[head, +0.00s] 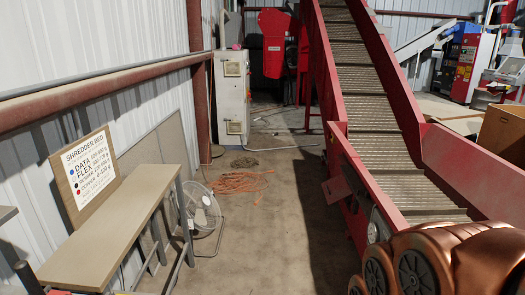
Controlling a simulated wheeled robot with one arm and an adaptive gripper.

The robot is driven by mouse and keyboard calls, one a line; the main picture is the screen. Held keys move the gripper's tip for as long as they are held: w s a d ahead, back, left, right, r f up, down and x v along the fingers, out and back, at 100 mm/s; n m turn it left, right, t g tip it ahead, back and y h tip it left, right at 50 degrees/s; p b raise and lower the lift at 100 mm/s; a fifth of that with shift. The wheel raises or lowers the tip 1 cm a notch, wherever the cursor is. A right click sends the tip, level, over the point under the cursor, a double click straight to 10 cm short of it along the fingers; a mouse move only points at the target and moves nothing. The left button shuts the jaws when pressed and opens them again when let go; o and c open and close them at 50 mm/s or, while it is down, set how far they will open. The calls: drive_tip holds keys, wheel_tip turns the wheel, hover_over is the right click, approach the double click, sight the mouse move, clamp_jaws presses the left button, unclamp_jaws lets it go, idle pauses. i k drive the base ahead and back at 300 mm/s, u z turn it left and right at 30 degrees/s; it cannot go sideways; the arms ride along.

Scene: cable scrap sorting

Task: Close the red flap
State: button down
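I cannot tell for sure which part is the red flap. A small panel (335,188) with a reddish edge juts out from the near left side of the red conveyor (350,150). A large red housing (274,42) stands at the back, left of the conveyor; no open door on it is clear at this size. My gripper is not in view, so what it holds does not show.
A bench (105,235) and a sign board (90,175) line the left wall. A floor fan (203,207) and orange cable (238,181) lie beyond. A white cabinet (232,95) stands behind. The concrete floor between fan and conveyor is clear. A copper-coloured shape fills the lower right.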

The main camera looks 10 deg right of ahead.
sight(337, 189)
drive_tip(key=z, duration=0.1)
drive_tip(key=i, duration=3.4)
drive_tip(key=u, duration=0.2)
drive_tip(key=i, duration=1.2)
drive_tip(key=u, duration=0.2)
